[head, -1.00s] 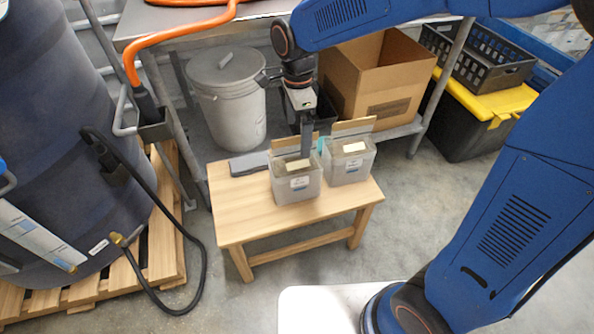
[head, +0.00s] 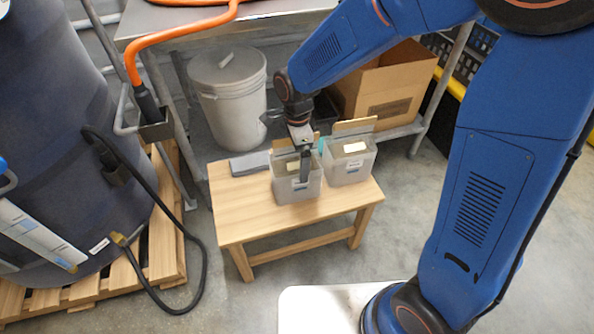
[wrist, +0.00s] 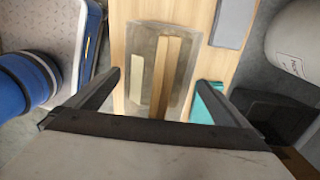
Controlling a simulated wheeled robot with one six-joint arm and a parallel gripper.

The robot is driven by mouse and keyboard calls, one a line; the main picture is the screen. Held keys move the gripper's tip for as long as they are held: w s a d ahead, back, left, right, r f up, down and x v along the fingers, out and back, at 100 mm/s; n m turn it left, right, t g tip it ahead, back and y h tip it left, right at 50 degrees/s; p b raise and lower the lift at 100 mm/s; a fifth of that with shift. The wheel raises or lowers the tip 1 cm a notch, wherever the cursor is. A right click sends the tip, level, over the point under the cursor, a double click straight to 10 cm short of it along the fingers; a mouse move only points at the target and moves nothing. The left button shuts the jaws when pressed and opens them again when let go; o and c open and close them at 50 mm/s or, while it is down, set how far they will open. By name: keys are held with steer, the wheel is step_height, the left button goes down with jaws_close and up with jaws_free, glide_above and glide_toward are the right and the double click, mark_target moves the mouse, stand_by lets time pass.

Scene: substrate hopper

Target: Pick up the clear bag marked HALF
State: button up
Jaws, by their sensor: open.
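Two clear bag-like containers stand upright on a small wooden table. The left bag (head: 284,187) and the right bag (head: 349,172) each have a pale label and a tan strip along the top; I cannot read the marks. My gripper (head: 305,168) is open and points down at the left bag, partly covering its front. In the wrist view, one bag (wrist: 145,75) lies between and just beyond my open fingers (wrist: 160,80), seen from above. I cannot tell whether the fingers touch it.
The table (head: 235,205) also holds a flat grey object (head: 250,163). A small teal item (head: 320,146) is by the bags. A lidded bin (head: 230,95) and a cardboard box (head: 385,85) stand behind. A barrel with a black hose (head: 205,265) stands left.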

steer(key=shift+c, duration=0.6)
steer(key=c, duration=2.1)
steer(key=shift+o, duration=0.2)
